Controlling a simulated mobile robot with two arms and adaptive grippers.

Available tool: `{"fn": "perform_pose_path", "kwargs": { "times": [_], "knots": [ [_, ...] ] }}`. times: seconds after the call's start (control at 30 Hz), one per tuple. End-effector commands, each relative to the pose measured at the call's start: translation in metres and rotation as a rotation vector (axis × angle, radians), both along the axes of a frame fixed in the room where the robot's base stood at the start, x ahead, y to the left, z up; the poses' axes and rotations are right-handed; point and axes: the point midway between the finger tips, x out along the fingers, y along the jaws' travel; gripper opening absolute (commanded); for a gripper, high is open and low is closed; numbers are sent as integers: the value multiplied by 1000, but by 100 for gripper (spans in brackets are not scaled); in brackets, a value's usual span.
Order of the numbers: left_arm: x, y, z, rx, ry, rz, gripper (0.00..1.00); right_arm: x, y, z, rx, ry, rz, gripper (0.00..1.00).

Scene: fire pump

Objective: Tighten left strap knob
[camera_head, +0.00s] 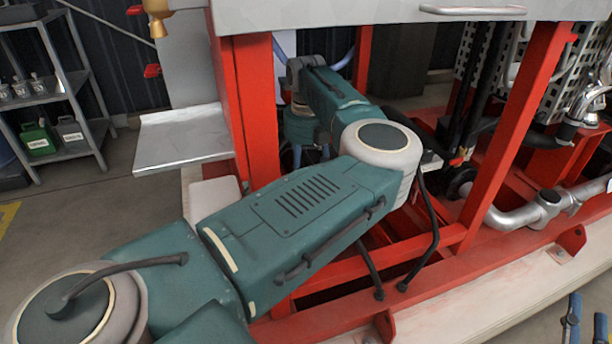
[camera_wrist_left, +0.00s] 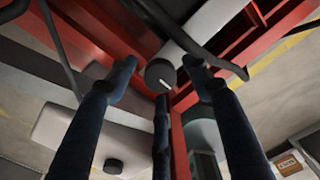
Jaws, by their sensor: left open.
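A dark round knob (camera_wrist_left: 161,75) with a small white mark sits near the middle of the left wrist view, at the end of a pale strap or bar. The three dark blue fingers of my left gripper (camera_wrist_left: 162,82) are spread around it, open. I cannot tell how far the tips are from the knob in depth. A second dark knob (camera_wrist_left: 113,166) lies on a pale block low in that view. Blue tips, probably of my right gripper (camera_head: 586,326), show at the bottom right edge.
Red frame posts (camera_head: 256,110) and beams surround my left arm closely. A metal shelf plate (camera_head: 182,137) juts out at the left. Black hoses (camera_head: 432,230) and metal pipes (camera_head: 548,208) run at the right. A grey rack (camera_head: 60,100) stands far left, with open floor between.

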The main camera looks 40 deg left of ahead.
Motion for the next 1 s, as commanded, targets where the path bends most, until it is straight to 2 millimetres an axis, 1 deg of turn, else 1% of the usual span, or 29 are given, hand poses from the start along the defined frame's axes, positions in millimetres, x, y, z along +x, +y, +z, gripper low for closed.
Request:
{"fn": "perform_pose_path", "kwargs": {
  "times": [0.17,0.33,0.5,0.63,1.0],
  "knots": [
    [1,1,22,1,-3,0,50,0,0,0,0,0,0,40],
    [1,1,51,1,-3,0,50,0,0,0,-1,0,0,40],
    [1,0,70,1,-2,0,50,0,0,0,0,0,-1,40],
    [0,0,74,2,-1,0,50,0,0,0,0,0,-1,40],
    [0,0,74,1,0,0,50,0,0,0,0,-1,-1,40]
  ]
}}
